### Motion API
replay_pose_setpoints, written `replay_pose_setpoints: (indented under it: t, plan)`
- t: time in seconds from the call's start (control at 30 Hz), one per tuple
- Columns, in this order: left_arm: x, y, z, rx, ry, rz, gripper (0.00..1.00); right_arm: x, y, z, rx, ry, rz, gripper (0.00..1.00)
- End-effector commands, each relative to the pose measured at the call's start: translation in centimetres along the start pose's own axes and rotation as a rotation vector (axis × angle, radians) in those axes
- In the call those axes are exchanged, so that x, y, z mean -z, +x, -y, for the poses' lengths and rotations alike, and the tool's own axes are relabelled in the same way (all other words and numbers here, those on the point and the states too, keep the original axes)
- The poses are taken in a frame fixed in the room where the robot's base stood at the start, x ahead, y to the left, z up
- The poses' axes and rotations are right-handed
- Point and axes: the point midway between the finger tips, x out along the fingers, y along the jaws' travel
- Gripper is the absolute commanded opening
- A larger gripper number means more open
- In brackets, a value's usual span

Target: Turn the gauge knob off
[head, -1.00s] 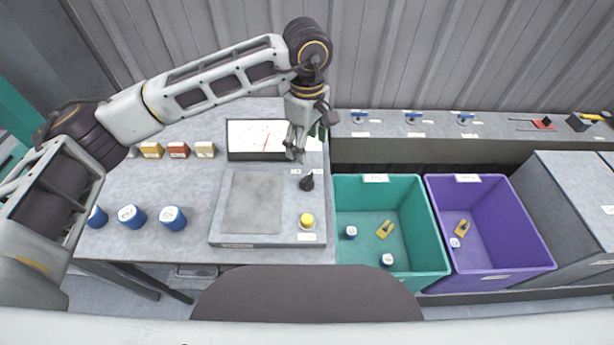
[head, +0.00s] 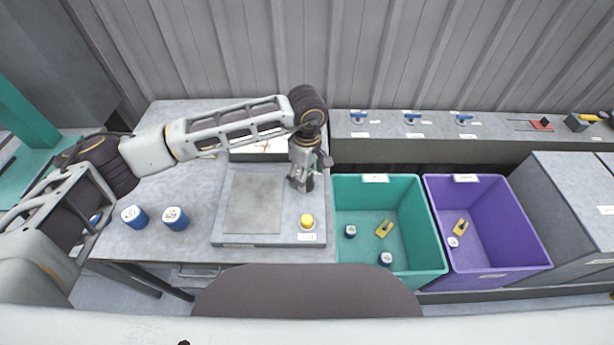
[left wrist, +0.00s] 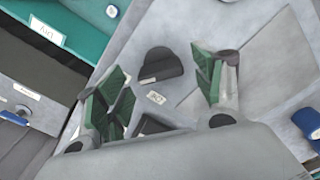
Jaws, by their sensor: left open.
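The black gauge knob (left wrist: 162,65) sits on the grey panel in the left wrist view, just beyond and between the open fingers. Small labels lie beside it. In the head view the knob is hidden behind my left gripper (head: 301,184), which points down over the panel's right side. My left gripper also shows in the left wrist view (left wrist: 160,85), with green finger pads spread apart and nothing between them. The gauge (head: 258,146) stands at the back of the panel, partly covered by my arm. My right gripper is not in view.
A yellow button (head: 307,221) is on the panel (head: 230,240) in front of the gripper. A teal bin (head: 410,215) and a purple bin (head: 505,225) stand to the right. Blue-sided jars (head: 175,218) stand at left. Blue-handled valves (head: 411,117) line the back ledge.

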Motion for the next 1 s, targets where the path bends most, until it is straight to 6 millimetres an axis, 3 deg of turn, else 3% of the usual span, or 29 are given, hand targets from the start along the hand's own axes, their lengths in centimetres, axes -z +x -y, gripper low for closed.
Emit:
replay_pose_setpoints:
  t: [0.2, 0.57, 0.9, 1.0]
  plan:
    - [0.0, 1.5, 0.0, 0.0, 0.0, 0.0, 0.68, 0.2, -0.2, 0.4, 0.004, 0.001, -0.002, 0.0]
    - [0.0, 1.8, 0.0, 0.0, 0.0, 0.0, 0.68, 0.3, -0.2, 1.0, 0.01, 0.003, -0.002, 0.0]
    - [0.0, 1.8, 0.0, 0.0, 0.0, 0.0, 0.25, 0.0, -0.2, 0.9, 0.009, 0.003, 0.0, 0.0]
    - [0.0, 1.8, 0.0, 0.0, 0.0, 0.0, 0.22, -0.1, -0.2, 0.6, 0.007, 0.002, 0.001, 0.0]
